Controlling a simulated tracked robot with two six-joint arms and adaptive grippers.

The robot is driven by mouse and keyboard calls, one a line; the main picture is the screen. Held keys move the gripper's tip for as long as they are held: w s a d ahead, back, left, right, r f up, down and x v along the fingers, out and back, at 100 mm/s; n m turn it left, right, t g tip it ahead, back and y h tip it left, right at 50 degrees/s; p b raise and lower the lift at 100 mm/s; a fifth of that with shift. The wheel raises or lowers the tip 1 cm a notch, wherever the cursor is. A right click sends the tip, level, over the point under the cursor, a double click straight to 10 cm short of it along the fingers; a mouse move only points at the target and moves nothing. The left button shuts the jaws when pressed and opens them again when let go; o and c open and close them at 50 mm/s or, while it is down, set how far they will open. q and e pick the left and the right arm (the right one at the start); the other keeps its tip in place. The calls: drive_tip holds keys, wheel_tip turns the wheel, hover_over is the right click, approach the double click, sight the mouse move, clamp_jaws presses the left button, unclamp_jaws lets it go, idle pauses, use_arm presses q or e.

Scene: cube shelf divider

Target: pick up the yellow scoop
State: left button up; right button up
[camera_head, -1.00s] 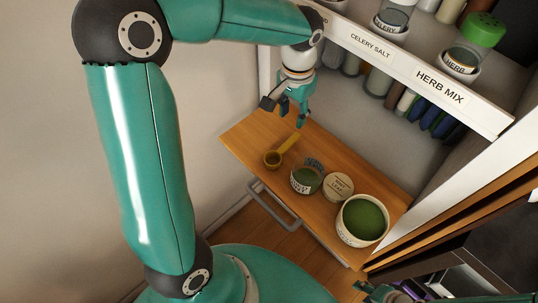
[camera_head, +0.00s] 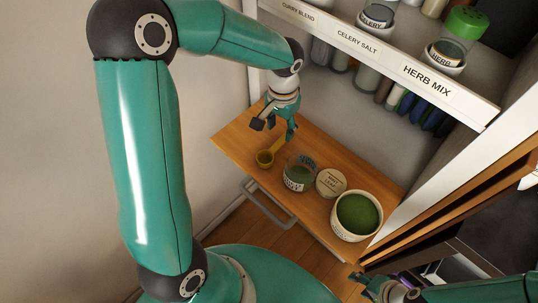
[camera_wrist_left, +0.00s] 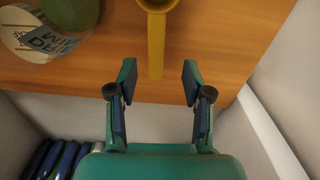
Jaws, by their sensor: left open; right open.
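The yellow scoop (camera_head: 265,158) lies on the wooden counter (camera_head: 228,137), with its round cup toward the front and its handle pointing back. My left gripper (camera_head: 274,133) is open and empty, just above and behind the handle end. In the left wrist view the scoop's handle (camera_wrist_left: 156,45) points between the two spread fingertips (camera_wrist_left: 158,80), without visible contact. The cup is cut off at the top edge there. My right gripper (camera_head: 362,284) is open at the lower right, away from the scoop and partly cut off by the frame's bottom edge.
A glass jar (camera_head: 299,175) with green contents, a round lid (camera_head: 331,182) and a tub of green powder (camera_head: 358,215) stand right of the scoop. A labelled spice shelf (camera_head: 384,52) overhangs behind. A wall closes the left side.

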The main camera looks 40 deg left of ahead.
sight(281, 140)
use_arm(q)
drive_tip(key=shift+d+f+p, duration=0.15)
drive_tip(key=shift+f+p, duration=0.05)
drive_tip(key=shift+f, duration=1.2)
drive_tip(key=shift+d+f+p, duration=0.1)
drive_tip(key=shift+f+p, duration=0.1)
drive_tip(key=shift+f, duration=1.2)
clamp_jaws()
